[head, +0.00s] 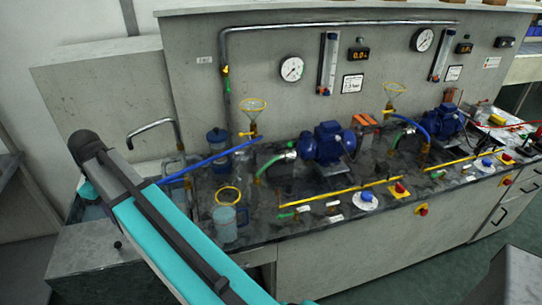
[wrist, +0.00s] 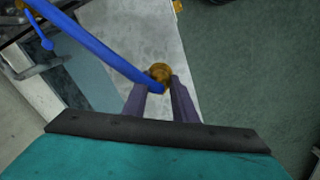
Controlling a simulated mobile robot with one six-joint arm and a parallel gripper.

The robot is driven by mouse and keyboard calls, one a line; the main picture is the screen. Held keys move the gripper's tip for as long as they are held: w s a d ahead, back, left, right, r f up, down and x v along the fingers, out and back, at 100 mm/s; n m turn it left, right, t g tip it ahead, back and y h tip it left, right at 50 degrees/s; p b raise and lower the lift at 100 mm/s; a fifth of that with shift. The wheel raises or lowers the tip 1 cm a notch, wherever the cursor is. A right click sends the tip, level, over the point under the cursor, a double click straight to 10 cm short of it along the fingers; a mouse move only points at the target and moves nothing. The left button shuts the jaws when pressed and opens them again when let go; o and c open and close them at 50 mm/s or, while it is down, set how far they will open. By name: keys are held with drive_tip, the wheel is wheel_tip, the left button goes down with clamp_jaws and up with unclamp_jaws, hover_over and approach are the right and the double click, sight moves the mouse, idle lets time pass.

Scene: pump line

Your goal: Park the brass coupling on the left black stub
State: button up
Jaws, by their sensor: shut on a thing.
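In the wrist view the round brass coupling (wrist: 160,71) sits between the tips of my gripper (wrist: 160,84). The two fingers are shut on it. A blue hose (wrist: 95,45) runs from the upper left down to the coupling. In the head view the blue hose (head: 208,164) runs left and disappears behind my arm, and the gripper and coupling are hidden there.
The dark bench top (head: 270,200) carries two blue pumps (head: 325,143), a jug (head: 226,222) and a yellow rail (head: 340,191). A bent tap (head: 152,124) stands at the left by a sink. In the wrist view, grey floor (wrist: 255,70) lies right of the coupling.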

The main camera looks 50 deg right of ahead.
drive_tip(key=s+d+m+p, duration=0.1)
drive_tip(key=d+m, duration=0.2)
drive_tip(key=d, duration=1.3)
drive_tip(key=m+p, duration=0.4)
drive_tip(key=m, duration=0.5)
hover_over(290, 181)
drive_tip(key=f, duration=0.1)
drive_tip(key=shift+s, duration=0.1)
drive_tip(key=shift+a+f, duration=0.1)
drive_tip(key=shift+f, duration=0.1)
drive_tip(key=shift+f+b, duration=1.65)
drive_tip(key=shift+f, duration=1.35)
